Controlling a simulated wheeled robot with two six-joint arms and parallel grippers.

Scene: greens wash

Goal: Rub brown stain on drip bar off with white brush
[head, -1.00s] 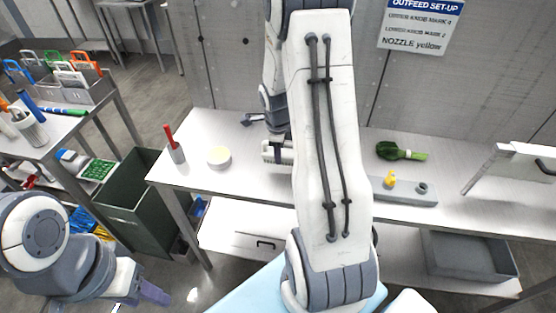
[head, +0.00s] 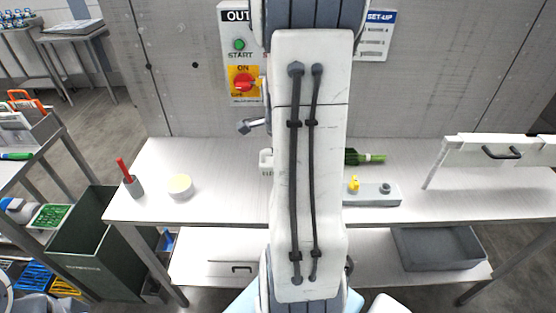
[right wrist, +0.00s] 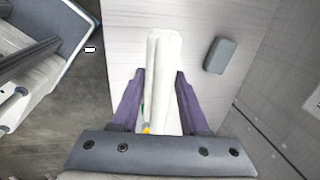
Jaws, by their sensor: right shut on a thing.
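My right gripper (right wrist: 160,78) is shut on a long white object (right wrist: 165,50), which sticks out past the purple fingertips over the pale worktop. It may be the white brush; no bristles show. In the head view my right arm fills the middle and hides its own gripper. I cannot make out a brown stain. I cannot tell for sure which thing is the drip bar. My left gripper is outside the head view.
A white panel (head: 480,150) stands right, a grey tray (head: 440,245) below.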

